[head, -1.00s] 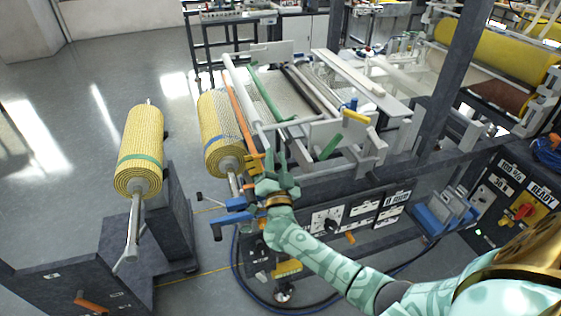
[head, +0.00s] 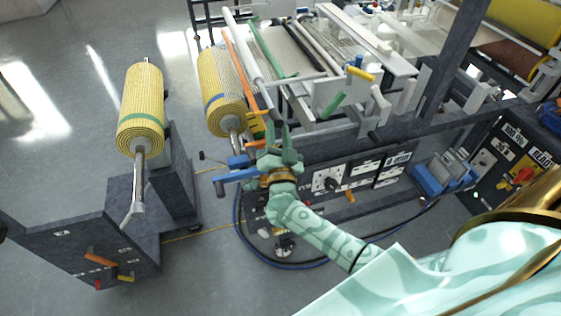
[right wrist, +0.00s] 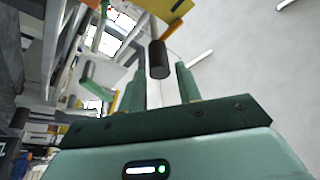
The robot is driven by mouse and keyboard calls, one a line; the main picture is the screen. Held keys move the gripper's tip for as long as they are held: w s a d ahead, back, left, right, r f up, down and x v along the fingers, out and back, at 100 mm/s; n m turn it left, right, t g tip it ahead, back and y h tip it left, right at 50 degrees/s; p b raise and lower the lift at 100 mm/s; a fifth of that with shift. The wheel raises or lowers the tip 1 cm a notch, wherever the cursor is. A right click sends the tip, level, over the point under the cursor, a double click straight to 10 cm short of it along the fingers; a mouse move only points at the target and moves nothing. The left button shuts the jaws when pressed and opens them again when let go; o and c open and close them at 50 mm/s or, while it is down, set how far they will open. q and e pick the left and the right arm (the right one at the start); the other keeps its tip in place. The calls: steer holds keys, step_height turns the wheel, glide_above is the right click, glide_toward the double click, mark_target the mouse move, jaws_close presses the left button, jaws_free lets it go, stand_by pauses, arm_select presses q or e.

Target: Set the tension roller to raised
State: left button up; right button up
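The machine has a long white roller (head: 247,48) beside an orange bar (head: 238,55) and a green bar (head: 264,42). I cannot tell for certain which is the tension roller. My right gripper (head: 277,135) is at the near end of these bars, below a short grey lever end (head: 273,113). In the right wrist view, my right gripper (right wrist: 158,88) has its two green fingers apart. A dark cylindrical knob (right wrist: 158,60) shows in the gap between them, with no finger visibly closed on it. My left gripper is not in view.
Yellow mesh rolls, a left one (head: 141,105) and a middle one (head: 219,90), stand left of the gripper. A blue handle (head: 238,170) is close on its left. A control panel (head: 330,180) lies to the right. A blue hose (head: 300,265) is on the floor.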

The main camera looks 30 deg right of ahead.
steer(key=v, duration=1.1)
steer(key=shift+s+b, duration=0.2)
steer(key=shift+b, duration=0.1)
steer(key=shift+a, duration=0.1)
